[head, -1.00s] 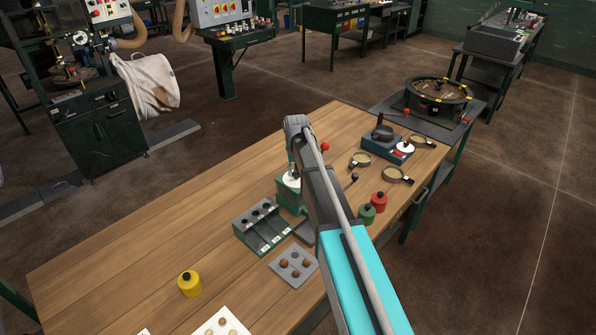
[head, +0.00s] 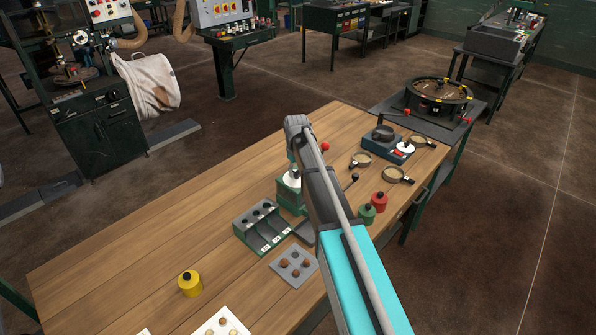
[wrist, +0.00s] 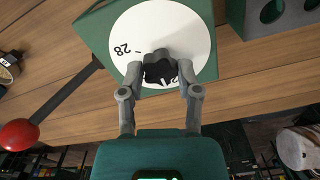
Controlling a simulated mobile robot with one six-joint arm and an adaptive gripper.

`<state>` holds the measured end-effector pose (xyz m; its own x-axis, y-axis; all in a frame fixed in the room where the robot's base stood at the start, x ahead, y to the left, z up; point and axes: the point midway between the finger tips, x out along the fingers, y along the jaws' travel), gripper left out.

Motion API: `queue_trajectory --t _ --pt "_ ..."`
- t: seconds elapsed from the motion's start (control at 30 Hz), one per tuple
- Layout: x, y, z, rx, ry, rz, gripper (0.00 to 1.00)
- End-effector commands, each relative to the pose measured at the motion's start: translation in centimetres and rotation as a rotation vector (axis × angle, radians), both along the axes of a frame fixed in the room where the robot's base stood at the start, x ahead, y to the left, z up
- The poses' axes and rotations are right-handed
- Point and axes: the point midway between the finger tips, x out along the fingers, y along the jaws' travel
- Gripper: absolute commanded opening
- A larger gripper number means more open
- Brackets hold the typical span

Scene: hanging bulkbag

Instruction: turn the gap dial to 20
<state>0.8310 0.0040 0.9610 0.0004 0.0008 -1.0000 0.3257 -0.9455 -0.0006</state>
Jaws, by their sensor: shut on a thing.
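The gap dial is a white disc (wrist: 195,35) on a green housing (wrist: 95,35), seen from above in the wrist view. The mark 28 shows at its left; other marks are partly hidden by my fingers. My gripper (wrist: 161,68) is shut on the dark knob (wrist: 158,69) at the middle of the dial. A white pointer line shows on the knob, towards the lower right. In the head view the green housing (head: 288,191) stands on the bench, partly hidden behind my arm, and my gripper is hidden there.
A lever with a red ball (wrist: 18,134) sticks out beside the housing. A green sorting rack (head: 262,226), a grey tray of brown pieces (head: 293,264), and red (head: 378,202) and green (head: 366,214) pots stand close by. The bench's left part is largely clear.

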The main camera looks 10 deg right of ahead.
Motion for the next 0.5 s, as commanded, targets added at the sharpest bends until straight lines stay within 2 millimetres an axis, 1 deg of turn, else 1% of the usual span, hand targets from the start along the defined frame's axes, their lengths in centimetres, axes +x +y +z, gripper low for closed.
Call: queue_trajectory --t 0.07,0.1,0.27,0.5 --pt "-0.05 -0.06 -0.01 -0.002 0.002 0.001 0.0" --pt "-0.05 -0.06 -0.01 -0.002 0.002 0.001 0.47" --pt "-0.04 -0.07 -0.01 -0.001 0.001 0.0 0.77" --pt "-0.02 -0.07 0.0 -0.001 0.001 -0.001 0.78"
